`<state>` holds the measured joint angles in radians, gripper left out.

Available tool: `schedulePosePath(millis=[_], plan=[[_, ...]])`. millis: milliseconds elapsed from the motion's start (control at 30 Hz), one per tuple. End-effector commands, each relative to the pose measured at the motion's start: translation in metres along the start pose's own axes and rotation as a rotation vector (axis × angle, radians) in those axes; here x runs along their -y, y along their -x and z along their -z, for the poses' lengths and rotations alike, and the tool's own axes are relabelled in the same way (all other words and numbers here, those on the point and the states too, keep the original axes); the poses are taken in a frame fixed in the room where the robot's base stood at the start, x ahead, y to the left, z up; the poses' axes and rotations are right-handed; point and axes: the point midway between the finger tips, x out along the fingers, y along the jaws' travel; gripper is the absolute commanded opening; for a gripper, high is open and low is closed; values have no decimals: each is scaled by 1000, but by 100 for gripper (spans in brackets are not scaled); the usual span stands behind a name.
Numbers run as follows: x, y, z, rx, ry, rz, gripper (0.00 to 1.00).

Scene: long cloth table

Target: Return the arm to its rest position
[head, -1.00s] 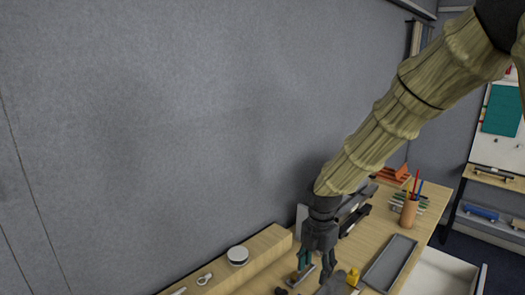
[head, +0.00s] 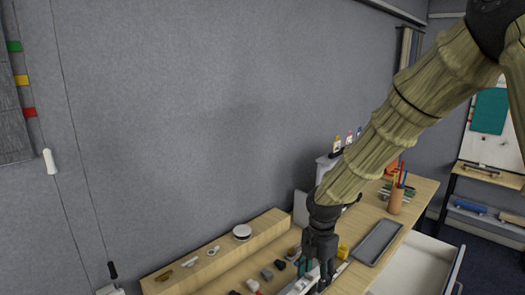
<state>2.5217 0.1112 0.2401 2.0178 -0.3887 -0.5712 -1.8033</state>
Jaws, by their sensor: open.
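My arm (head: 410,105) reaches down from the upper right in a wood-textured sleeve. My gripper (head: 318,268) points down over the table, near its front edge at the bottom of the view. Its fingers are apart. They are small and dark, and I make out nothing held between them. Small things behind and beside the fingers are partly hidden by the gripper.
The wooden table (head: 418,193) carries a raised wooden shelf (head: 208,250) with a white round item (head: 242,232), several small blocks, a grey tray (head: 377,243) and a pencil cup (head: 396,199). An open white drawer (head: 415,268) juts out at lower right. A grey wall (head: 190,120) stands behind.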

Motion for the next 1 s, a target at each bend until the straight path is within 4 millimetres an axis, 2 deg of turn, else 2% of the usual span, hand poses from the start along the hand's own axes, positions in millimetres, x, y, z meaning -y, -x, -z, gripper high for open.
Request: schedulePosePath(millis=[367,533,667,800,1000], plan=[[28,-75,19,-60,-291,-11,51],[48,-129,35,-99,-518,-9,51],[75,-181,54,-127,-766,2,51],[110,-229,73,-141,-1042,14,51],[170,-284,101,-133,-1435,34,51]])
